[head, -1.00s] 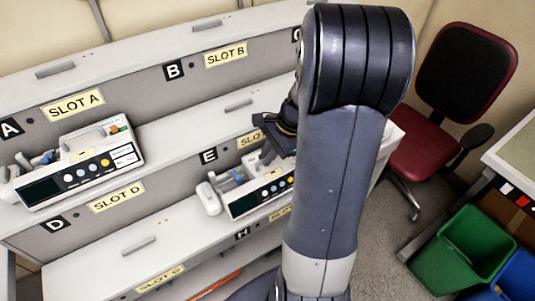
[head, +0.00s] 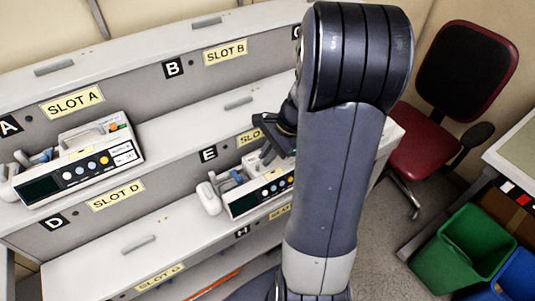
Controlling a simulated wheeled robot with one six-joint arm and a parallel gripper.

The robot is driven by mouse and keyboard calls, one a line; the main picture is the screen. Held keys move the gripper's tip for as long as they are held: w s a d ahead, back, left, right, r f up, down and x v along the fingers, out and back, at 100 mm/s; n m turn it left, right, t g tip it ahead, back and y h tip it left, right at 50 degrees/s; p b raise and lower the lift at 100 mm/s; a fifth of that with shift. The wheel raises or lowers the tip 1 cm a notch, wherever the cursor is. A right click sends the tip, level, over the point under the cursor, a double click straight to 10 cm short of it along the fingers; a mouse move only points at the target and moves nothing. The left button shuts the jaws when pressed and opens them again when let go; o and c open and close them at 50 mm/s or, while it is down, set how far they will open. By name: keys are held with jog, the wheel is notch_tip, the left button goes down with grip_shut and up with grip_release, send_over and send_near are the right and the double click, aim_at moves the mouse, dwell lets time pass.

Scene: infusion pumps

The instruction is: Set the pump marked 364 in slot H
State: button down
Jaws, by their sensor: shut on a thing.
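A white pump (head: 258,192) with a dark screen and a row of coloured buttons is in the middle, partly hidden behind my arm. My gripper (head: 268,150) is at the top of this pump, shut on it; the fingertips are partly hidden. The pump's number cannot be read. It appears over the lower shelf, above the black H marker (head: 242,232); whether it touches the shelf is unclear. The slot label (head: 279,212) right of the H is mostly hidden. A second similar pump (head: 80,168) sits at the left, above the slot D label (head: 116,196).
Stepped grey shelves carry labels for slot A (head: 72,102), slot B (head: 226,56) and a partly hidden slot beside marker E (head: 208,154). The lower shelf (head: 110,252) is bare at left. A red chair (head: 440,135) and a green bin (head: 468,248) stand at right.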

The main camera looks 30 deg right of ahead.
jog(key=shift+f, duration=0.25)
dwell(0.3)
jog(key=c, duration=1.4)
grip_release()
jog(key=shift+f, duration=0.1)
jog(key=v, duration=1.1)
jog(key=x, duration=1.1)
jog(key=shift+r, duration=0.25)
jog(key=shift+d, duration=0.1)
